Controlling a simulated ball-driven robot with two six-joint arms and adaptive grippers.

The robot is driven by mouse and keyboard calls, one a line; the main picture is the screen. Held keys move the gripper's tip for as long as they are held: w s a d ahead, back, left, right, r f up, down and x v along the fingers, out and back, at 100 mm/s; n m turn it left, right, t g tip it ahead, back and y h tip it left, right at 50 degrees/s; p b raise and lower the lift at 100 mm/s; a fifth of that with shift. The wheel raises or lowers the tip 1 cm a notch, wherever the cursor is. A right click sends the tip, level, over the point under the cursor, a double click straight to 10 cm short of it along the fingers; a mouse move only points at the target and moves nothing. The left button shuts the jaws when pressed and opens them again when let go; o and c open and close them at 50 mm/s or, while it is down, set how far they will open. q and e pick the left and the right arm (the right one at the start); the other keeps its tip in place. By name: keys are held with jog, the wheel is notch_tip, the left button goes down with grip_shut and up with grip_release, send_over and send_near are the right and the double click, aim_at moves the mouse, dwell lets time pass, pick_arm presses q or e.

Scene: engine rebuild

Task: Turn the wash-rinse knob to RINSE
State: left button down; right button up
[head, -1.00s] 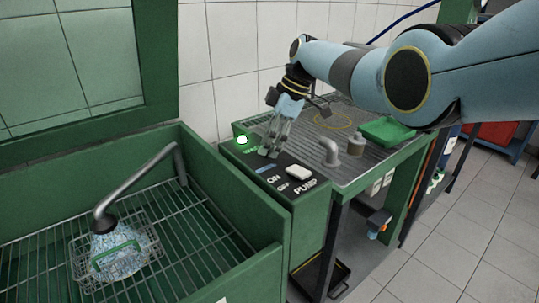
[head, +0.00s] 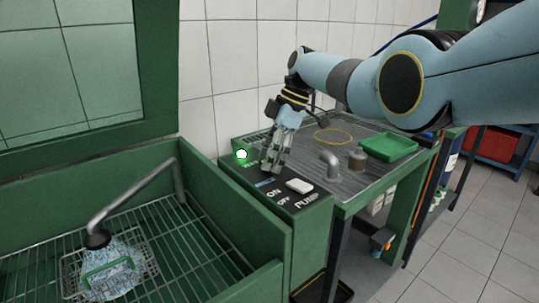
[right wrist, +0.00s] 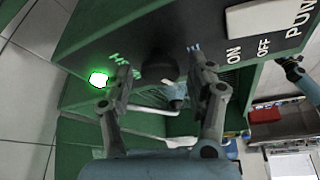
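The control panel (head: 318,210) is a dark top on a green box. A dark round knob (right wrist: 163,68) shows in the right wrist view; in the head view my gripper hides it. My right gripper (head: 270,167) points down over the panel. In the right wrist view its two fingers (right wrist: 162,78) stand apart on either side of the knob, with visible gaps, so I see no firm grip. Green lettering (right wrist: 125,66) lies left of the knob and blue lettering (right wrist: 194,48) right of it, both partly covered. The knob's pointer cannot be made out. My left gripper is not in view.
A lit green lamp (head: 241,154) sits at the panel's left corner. A white PUMP switch (head: 299,186) with ON/OFF marks is close to my right gripper. A metal spout (head: 330,163) and green tray (head: 389,148) are on the ribbed bench. A wash basin (head: 235,262) is at left.

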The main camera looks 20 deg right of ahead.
jog(key=v, duration=1.2)
dwell(0.4)
